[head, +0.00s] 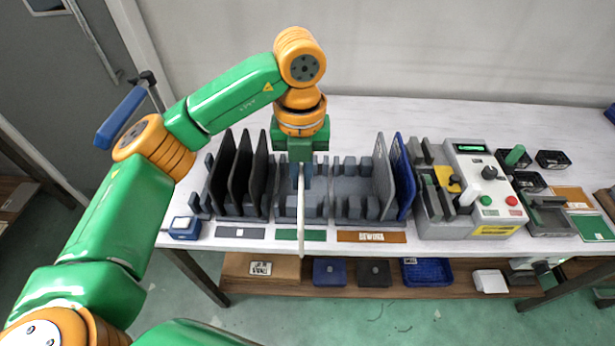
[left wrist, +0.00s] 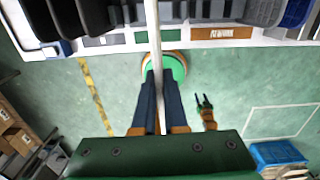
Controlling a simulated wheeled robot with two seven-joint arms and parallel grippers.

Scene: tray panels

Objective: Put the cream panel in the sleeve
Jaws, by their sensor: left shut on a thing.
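The cream panel (head: 301,215) is seen nearly edge-on, upright, as a thin pale strip in front of the middle rack. My left gripper (head: 301,172) is shut on its upper part, pointing down. In the left wrist view the panel (left wrist: 154,40) runs up from between the fingers (left wrist: 159,95). The panel overlaps the middle rack (head: 318,206) in the head view; I cannot tell whether it touches it. I cannot tell which holder is the sleeve. A small gripper, seemingly my right one (left wrist: 204,102), shows in the left wrist view with its fingers apart and empty.
Dark panels (head: 240,175) stand in the left rack. A grey panel (head: 382,175) and a blue panel (head: 404,180) stand in the rack at right. A grey machine (head: 485,190) with buttons stands further right. Small black bins (head: 552,160) lie beyond it.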

